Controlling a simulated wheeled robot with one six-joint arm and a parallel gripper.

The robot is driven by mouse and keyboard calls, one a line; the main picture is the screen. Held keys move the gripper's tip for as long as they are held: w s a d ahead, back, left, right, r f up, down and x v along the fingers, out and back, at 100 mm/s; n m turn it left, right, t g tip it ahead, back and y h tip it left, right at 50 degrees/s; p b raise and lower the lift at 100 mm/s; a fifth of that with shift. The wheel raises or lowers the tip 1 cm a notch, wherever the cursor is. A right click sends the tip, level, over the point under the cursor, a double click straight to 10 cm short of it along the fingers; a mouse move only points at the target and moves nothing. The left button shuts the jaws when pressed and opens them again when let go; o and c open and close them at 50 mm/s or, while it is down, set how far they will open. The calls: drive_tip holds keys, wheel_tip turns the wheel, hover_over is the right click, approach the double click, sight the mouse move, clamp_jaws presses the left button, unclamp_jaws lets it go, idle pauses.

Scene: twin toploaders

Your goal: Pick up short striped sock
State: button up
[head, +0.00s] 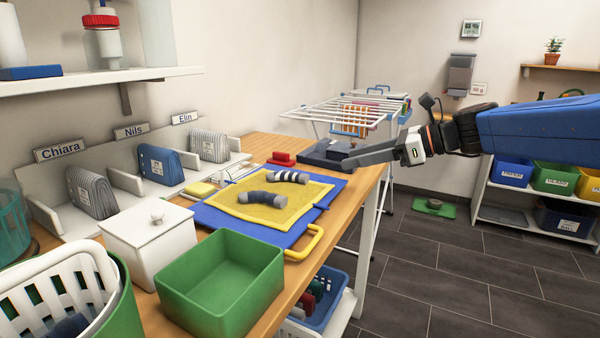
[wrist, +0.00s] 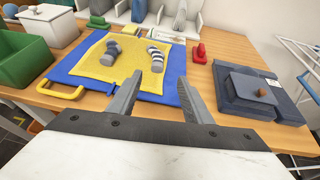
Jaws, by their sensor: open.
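The striped sock (head: 287,176), dark navy and white with grey ends, lies on a yellow cloth (head: 240,205) on the table. It also shows in the wrist view (wrist: 156,58), just beyond my fingertips and roughly between them in the picture. A second sock (head: 262,199), plain grey-blue with lighter ends, lies bent on the same cloth; in the wrist view it is left of the striped one (wrist: 112,52). My gripper (head: 350,160) is open and empty, off to the right of the socks in the head view. Its two fingers (wrist: 159,82) show apart in the wrist view.
A blue board with a yellow handle (head: 305,243) lies under the cloth. A green bin (head: 222,277) and a white lidded box (head: 150,240) stand nearer. A dark flat box (wrist: 258,90) and a red object (wrist: 199,53) lie right of the board. A drying rack (head: 345,110) stands behind.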

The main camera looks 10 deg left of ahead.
sight(294, 173)
drive_tip(key=x, duration=1.7)
drive_tip(key=shift+s+a, duration=0.1)
drive_tip(key=shift+s, duration=0.2)
drive_tip(key=c, duration=1.1)
